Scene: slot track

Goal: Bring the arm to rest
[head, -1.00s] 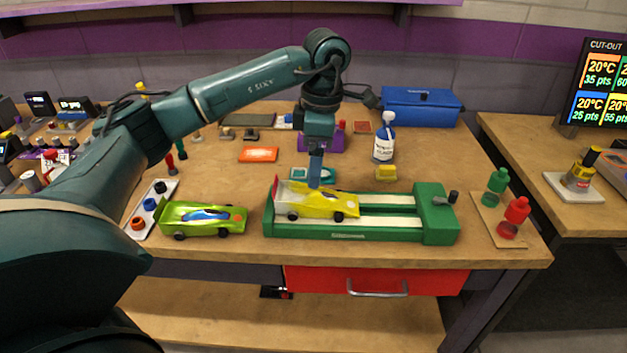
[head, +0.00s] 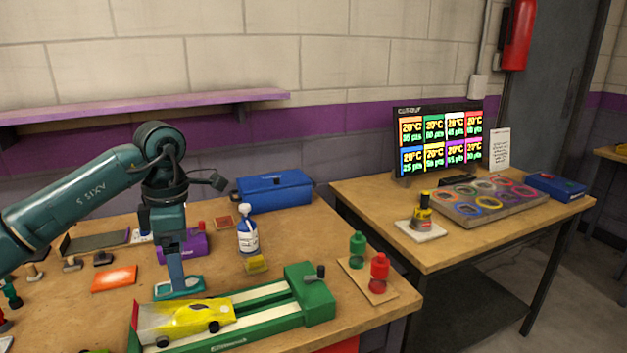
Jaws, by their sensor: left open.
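My left arm comes in from the left in the head view. Its gripper (head: 174,279) points down behind the yellow slot car, and its fingers show edge-on, with nothing seen held. The yellow car (head: 196,317) sits on the green track block (head: 306,294) with pale lanes, at its left part. A teal-rimmed dish (head: 192,286) lies just behind the track, by the fingertips; I cannot tell whether they touch it. My right gripper is out of view.
A white bottle (head: 247,236) and a yellow sponge (head: 255,264) stand behind the track. Green (head: 357,248) and red (head: 379,271) bottles stand at the right edge. A blue toolbox (head: 275,190) is at the back. A second table (head: 340,187) holds a screen (head: 437,142).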

